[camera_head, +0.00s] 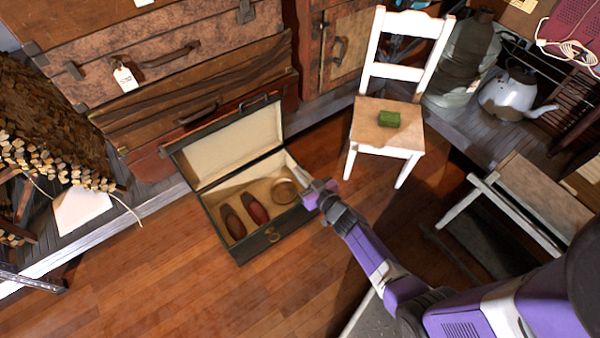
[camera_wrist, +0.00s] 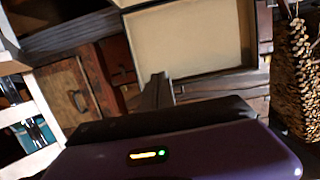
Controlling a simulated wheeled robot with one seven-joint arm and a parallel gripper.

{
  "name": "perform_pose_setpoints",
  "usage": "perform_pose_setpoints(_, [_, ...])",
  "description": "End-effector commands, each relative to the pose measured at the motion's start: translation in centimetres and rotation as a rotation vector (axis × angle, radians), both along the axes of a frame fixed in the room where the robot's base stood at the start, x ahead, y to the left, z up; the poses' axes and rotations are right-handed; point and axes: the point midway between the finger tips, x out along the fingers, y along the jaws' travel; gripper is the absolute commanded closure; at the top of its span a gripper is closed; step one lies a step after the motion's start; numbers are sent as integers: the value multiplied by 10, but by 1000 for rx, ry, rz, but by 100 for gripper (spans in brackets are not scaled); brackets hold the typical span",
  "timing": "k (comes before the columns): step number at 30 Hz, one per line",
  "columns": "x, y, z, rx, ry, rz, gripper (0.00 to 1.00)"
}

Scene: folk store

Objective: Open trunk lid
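The dark green trunk (camera_head: 252,248) stands on the wood floor in the head view. Its lid (camera_head: 232,147) is raised and leans back, with the cream lining facing out. The lid lining also fills the upper middle of the wrist view (camera_wrist: 190,40). Inside the trunk lie a pair of brown shoes (camera_head: 244,214) and a round brass-coloured item (camera_head: 284,191). My gripper (camera_head: 306,186) is at the trunk's right side, near the rim. In the wrist view its dark fingers (camera_wrist: 157,90) are close together in front of the lid's edge, with nothing seen between them. Contact with the lid cannot be told.
Stacked brown suitcases (camera_head: 190,60) stand close behind the lid. The floor (camera_head: 150,270) in front is clear.

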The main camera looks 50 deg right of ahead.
Motion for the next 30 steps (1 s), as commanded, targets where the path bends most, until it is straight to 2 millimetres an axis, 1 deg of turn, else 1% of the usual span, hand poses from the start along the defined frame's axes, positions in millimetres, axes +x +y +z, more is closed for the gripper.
perform_pose_setpoints(5, [-8, 2, 0, 1, 2, 0, 100])
perform_pose_setpoints(30, [-80, 23, 1, 0, 1, 1, 100])
